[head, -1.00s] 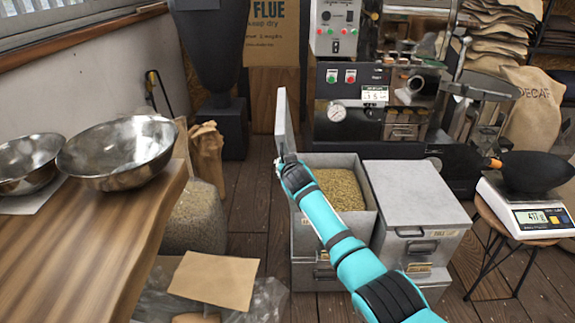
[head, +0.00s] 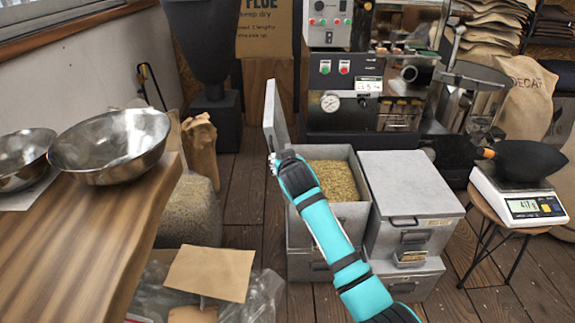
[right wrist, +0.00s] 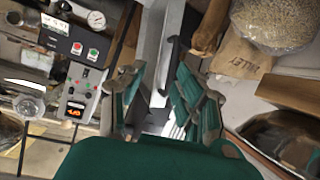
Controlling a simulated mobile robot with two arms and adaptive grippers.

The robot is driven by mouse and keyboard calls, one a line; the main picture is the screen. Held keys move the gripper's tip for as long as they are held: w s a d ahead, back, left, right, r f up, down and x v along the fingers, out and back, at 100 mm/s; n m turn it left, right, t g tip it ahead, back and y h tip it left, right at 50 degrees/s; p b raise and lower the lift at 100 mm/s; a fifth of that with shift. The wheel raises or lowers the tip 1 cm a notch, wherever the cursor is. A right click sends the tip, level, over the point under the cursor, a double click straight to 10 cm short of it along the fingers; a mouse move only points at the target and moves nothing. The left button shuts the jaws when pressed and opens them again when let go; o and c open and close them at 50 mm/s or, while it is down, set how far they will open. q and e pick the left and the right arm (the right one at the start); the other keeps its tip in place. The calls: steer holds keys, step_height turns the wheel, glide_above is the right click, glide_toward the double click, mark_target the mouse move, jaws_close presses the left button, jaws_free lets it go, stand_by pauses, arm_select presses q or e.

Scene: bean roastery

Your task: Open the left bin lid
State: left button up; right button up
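The left bin (head: 352,213) is a grey metal box with its top open, showing beans (head: 334,180) inside. Its lid (head: 273,115) stands up on edge at the bin's left side, leaning a little left. My right gripper (head: 276,160) is at the lid's lower near part. In the right wrist view its two green-grey fingers (right wrist: 160,90) are spread apart, with the grey lid panel (right wrist: 171,45) showing between and beyond them. Contact with the lid cannot be made out. My left gripper is in neither view.
The right bin (head: 410,190) is closed beside the left one. A wooden counter (head: 95,255) with steel bowls (head: 110,147) is at left. A roaster (head: 350,95) stands behind, and a stool with a scale (head: 520,205) is at right.

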steer(key=shift+v, duration=2.65)
steer(key=shift+f, duration=0.1)
